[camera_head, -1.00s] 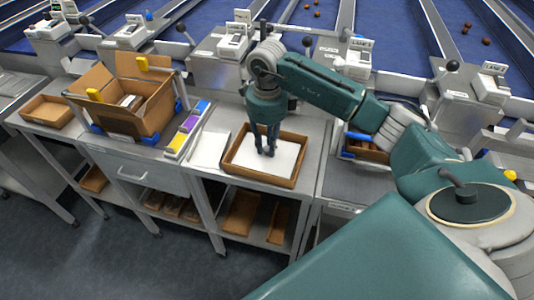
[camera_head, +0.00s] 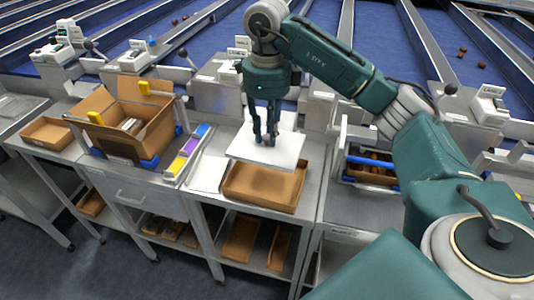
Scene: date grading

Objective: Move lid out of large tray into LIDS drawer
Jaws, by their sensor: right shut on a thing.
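My right gripper (camera_head: 265,140) is shut on a white square lid (camera_head: 285,155) and holds it above the back part of the large brown tray (camera_head: 268,188). The tray stands on the metal table, and the part of its inside that shows is bare. The lid hides the tray's back edge. A drawer with a handle (camera_head: 132,196) is under the table top at the left and is shut. I cannot read a label on it. My left gripper is not in view.
An open cardboard box (camera_head: 153,137) and yellow and purple strips (camera_head: 187,150) stand left of the tray. A white sheet (camera_head: 208,173) lies just left of the tray. A crate with brown contents (camera_head: 371,174) is at the right. Open floor lies in front.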

